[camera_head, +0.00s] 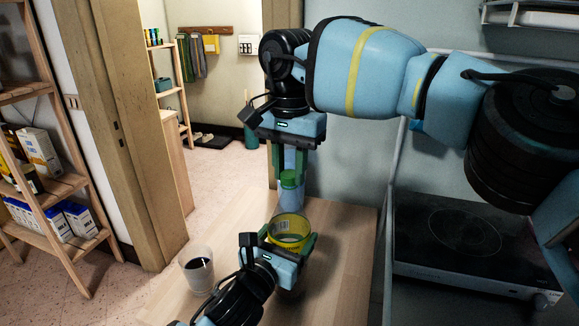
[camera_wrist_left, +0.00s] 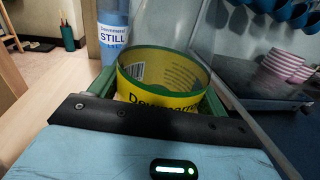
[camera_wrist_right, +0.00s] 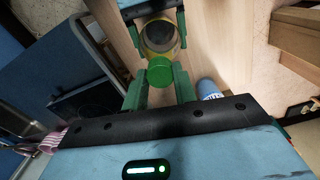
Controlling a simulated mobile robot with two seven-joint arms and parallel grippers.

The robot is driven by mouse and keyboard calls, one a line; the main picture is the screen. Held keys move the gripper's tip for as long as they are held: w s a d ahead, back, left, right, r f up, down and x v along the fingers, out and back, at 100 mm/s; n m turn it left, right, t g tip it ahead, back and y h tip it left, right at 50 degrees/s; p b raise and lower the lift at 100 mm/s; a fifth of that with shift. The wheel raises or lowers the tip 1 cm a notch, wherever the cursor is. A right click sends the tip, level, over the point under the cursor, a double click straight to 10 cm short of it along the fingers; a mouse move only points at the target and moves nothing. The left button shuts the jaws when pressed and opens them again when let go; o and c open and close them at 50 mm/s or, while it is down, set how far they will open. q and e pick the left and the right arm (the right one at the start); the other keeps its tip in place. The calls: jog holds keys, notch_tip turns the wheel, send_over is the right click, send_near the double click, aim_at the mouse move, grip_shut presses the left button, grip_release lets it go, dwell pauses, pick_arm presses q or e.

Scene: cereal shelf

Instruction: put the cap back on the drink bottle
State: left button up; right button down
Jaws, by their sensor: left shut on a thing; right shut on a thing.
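The drink bottle, with a yellow, green-edged label (camera_head: 288,232), stands upright on the wooden table; its clear upper part is hard to make out. My left gripper (camera_head: 279,248) is shut around it at the label, which also shows between the fingers in the left wrist view (camera_wrist_left: 165,88). My right gripper (camera_head: 292,168) points down above the bottle. It is shut on the green cap (camera_head: 290,179), which also shows between its fingertips in the right wrist view (camera_wrist_right: 159,71). I cannot tell whether the cap touches the bottle's mouth.
A glass of dark drink (camera_head: 198,270) stands left of my left gripper. A blue "STILL" bottle (camera_wrist_left: 113,35) stands behind the drink bottle. A cooktop (camera_head: 465,232) lies to the right, and a wooden shelf (camera_head: 40,185) with boxes stands at the left.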

pick_arm(q)
jog(key=shift+f, duration=0.1)
pick_arm(e)
jog(key=m, duration=1.2)
jog(key=shift+f+m, duration=0.1)
jog(key=shift+m, duration=0.2)
jog(key=m, duration=1.5)
jog(key=shift+m, duration=0.4)
jog(key=m, duration=0.4)
jog(key=c, duration=1)
grip_release()
jog(key=shift+c, duration=0.2)
